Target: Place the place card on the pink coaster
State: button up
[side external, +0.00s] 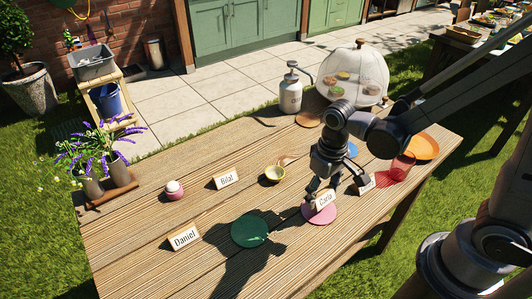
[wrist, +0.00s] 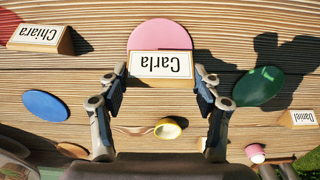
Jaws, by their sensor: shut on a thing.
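A place card reading "Carla" (side external: 324,200) is between the fingers of my gripper (side external: 318,190), which is shut on it. In the wrist view the card (wrist: 161,65) appears upside down, with a finger at each end. The pink coaster (wrist: 158,34) lies on the table directly behind the card in that view. In the side view the card overlaps the pink coaster (side external: 309,216), and part of the coaster is hidden. I cannot tell whether the card touches the coaster.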

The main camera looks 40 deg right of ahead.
aim_at(321, 201)
jog(key=shift+f, duration=1.75)
jog(key=shift+f, duration=0.1)
jog(key=o, duration=1)
jog(key=shift+o, duration=0.2)
notch_tip(321, 201, up, 12)
jog(key=shift+r, duration=0.1)
jog(key=shift+s+d+r+t, duration=0.15)
jog(key=shift+d+r+t, duration=0.25)
jog(key=s+d+r+t, duration=0.1)
jog(key=d+r+t, duration=0.3)
jog(key=d+t, duration=0.1)
jog(key=shift+s+t, duration=0.2)
jog(key=shift+t, duration=0.5)
